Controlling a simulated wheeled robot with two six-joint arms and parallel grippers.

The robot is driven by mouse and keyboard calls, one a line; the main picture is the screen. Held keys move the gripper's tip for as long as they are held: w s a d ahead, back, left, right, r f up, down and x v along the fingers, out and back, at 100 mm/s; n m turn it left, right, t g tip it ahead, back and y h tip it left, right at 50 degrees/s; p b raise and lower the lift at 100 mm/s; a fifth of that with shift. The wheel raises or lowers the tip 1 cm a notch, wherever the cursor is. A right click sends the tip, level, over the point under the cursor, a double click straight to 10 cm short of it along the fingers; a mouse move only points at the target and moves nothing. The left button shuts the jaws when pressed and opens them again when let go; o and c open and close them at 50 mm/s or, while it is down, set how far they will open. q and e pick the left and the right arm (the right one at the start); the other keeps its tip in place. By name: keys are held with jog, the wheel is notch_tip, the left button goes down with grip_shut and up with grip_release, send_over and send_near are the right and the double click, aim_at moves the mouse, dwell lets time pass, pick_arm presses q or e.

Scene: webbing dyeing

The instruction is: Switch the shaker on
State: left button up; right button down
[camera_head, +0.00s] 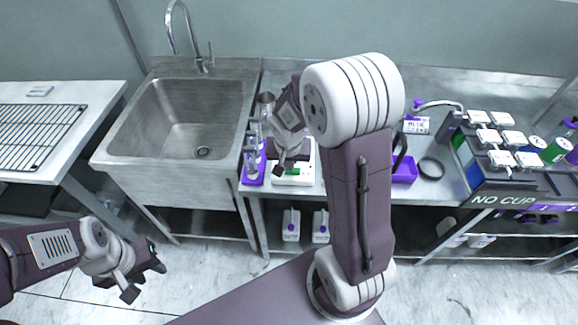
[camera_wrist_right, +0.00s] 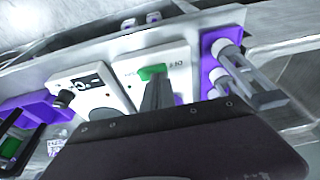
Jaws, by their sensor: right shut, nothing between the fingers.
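A white box-shaped device (camera_head: 295,178) with a small green patch on its front stands at the front edge of the steel counter; I take it for the shaker. In the right wrist view its white front panel (camera_wrist_right: 122,91) shows a green switch or display (camera_wrist_right: 152,72). My right gripper (camera_head: 283,165) is shut and empty, pointing down at this front. In the right wrist view its dark fingertips (camera_wrist_right: 157,88) lie just below the green part; I cannot tell whether they touch. My left gripper (camera_head: 145,279) is open and empty, low over the floor.
A purple rack with clear tubes (camera_head: 253,178) stands close to the left of the device. Another white panel with a dark knob (camera_wrist_right: 65,98) is beside it in the right wrist view. A sink (camera_head: 190,115) is to the left, a purple tray (camera_head: 405,170) to the right.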

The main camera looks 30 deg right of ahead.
jog(key=shift+f, duration=0.35)
jog(key=shift+f+b, duration=0.35)
jog(key=shift+b, duration=0.1)
jog(key=shift+a+r, duration=0.15)
jog(key=shift+r, duration=0.05)
jog(key=shift+s, duration=0.1)
